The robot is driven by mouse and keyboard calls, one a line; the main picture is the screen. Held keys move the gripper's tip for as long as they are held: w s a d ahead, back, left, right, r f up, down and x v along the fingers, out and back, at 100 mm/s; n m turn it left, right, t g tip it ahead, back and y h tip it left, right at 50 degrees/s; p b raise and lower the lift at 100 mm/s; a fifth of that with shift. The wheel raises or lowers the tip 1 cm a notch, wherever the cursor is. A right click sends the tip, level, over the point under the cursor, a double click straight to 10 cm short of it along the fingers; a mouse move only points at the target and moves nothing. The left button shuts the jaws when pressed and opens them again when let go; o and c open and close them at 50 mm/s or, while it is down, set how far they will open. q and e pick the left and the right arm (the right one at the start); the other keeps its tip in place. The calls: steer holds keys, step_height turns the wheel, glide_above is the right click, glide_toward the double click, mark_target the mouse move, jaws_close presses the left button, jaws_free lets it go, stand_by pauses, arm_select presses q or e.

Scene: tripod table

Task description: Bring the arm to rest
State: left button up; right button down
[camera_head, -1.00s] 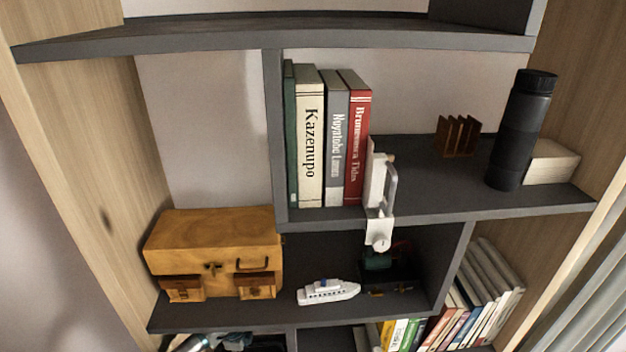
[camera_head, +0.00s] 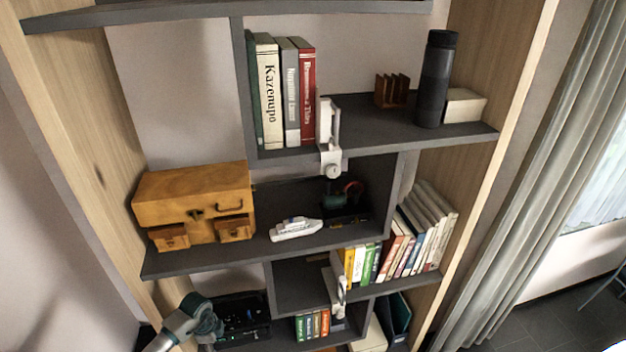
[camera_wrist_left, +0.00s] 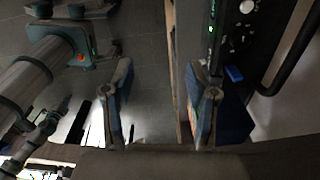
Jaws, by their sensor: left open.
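My left arm (camera_head: 190,323) shows at the lower left of the head view, beside the lower shelf; its gripper cannot be made out there. In the left wrist view, my left gripper (camera_wrist_left: 160,98) has its two fingers spread apart with nothing between them. Dark floor shows behind the left finger. The edge of a shelf or panel runs just left of the right finger. My right gripper is in neither view.
A black device (camera_head: 243,316) sits on the lower shelf near my left arm. A dark panel with a green light (camera_wrist_left: 222,45) is close to the right finger. Above stand a wooden chest (camera_head: 193,195), a white toy ship (camera_head: 296,229) and a black bottle (camera_head: 435,80). Curtains hang right.

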arm_select(q)
steer(key=s+d+f+t+h+b, duration=0.1)
steer(key=s+d+f+h+b, duration=0.2)
steer(key=d+f+h, duration=1.05)
step_height(320, 180, down, 9)
steer(key=d+n+t+y+b, duration=0.1)
steer(key=n+t+y+b, duration=0.2)
steer(key=n+t, duration=0.3)
steer(key=s+a+f+n+t+y+b, duration=0.1)
steer(key=s+a+f+n+y, duration=0.25)
steer(key=s+f, duration=0.5)
steer(key=s+a+f+n+y+b, duration=0.1)
steer(key=s+a+f+n+y, duration=0.35)
steer(key=f, duration=0.65)
steer(key=s+f+g+y, duration=0.1)
steer(key=s+f+g, duration=0.2)
steer(key=s, duration=1.2)
steer(key=s+f+g+y+b, duration=0.1)
steer(key=s+f+g, duration=0.3)
steer(key=s+f, duration=0.4)
steer(key=s, duration=0.7)
steer(key=shift+s+a+f+n+y, duration=0.25)
steer(key=shift+s+a+n+y, duration=0.05)
steer(key=shift+a+y, duration=0.05)
